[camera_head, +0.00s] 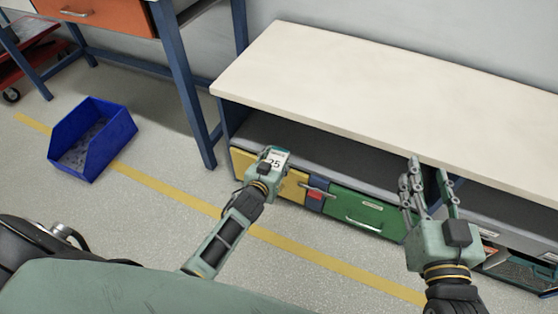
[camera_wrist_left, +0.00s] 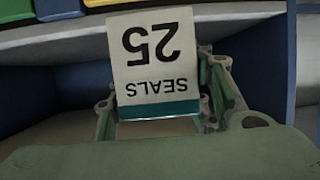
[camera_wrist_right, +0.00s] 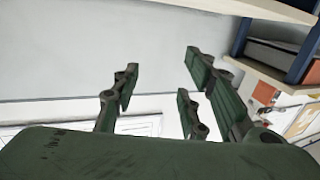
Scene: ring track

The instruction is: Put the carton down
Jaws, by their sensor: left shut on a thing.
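The carton (camera_head: 277,156) is a small white box printed "SEALS 25". In the left wrist view the carton (camera_wrist_left: 157,55) appears upside down with a teal band along its lower edge. My left gripper (camera_head: 268,165) is shut on it, with fingers on either side. In the head view they overlap the front of the grey shelf (camera_head: 330,160) under the bench top; I cannot tell whether the carton touches the shelf. My right gripper (camera_head: 428,180) is open and empty in front of the bench, its fingers apart in the right wrist view (camera_wrist_right: 160,95).
The white bench top (camera_head: 390,95) is bare. Below the shelf are a yellow drawer (camera_head: 292,188) and a green drawer (camera_head: 360,212) with projecting handles. A blue bin (camera_head: 112,145) stands on the floor at left. A blue-legged table (camera_head: 180,75) stands behind it.

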